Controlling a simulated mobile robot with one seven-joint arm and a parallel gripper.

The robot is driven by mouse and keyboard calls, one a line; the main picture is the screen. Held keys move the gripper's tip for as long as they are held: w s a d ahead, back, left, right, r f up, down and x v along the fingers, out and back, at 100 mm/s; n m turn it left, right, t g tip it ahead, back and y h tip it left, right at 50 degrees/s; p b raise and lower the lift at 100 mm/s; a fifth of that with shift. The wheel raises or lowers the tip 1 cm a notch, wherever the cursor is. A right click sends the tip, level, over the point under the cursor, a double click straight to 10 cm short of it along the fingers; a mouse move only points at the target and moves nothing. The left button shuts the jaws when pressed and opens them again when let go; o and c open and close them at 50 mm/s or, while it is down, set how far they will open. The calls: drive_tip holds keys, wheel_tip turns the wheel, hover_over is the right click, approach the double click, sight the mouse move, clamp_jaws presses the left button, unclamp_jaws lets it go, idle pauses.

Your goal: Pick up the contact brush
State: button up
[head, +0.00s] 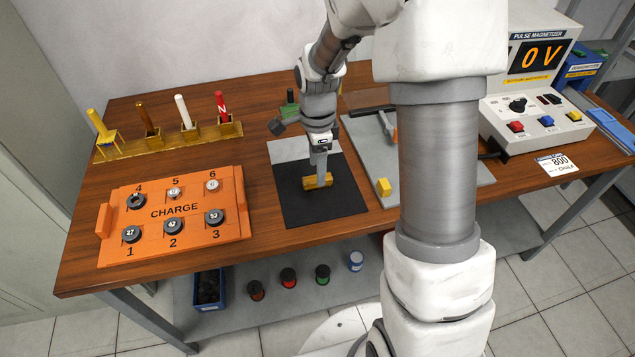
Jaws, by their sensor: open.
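My gripper (319,168) points down over the black mat (290,208). It is open, and its fingertips are right at a small yellow-brown block (312,184) that lies on the mat. The block may be the contact brush, but no bristles can be made out. The fingers hide part of the block, and I cannot tell whether they touch it.
An orange CHARGE tray (240,215) with several round pieces is at left. Behind it a wooden rack (163,142) holds upright sticks. A grey plate (455,170) with a yellow cube (383,187) is at right, near the pulse magnetizer (530,105).

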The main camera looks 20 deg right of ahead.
sight(309, 183)
wheel_tip(309, 183, down, 5)
drive_tip(key=shift+w+r+b, duration=0.1)
drive_tip(key=shift+r+b, duration=0.1)
drive_tip(key=shift+b, duration=0.2)
clamp_jaws()
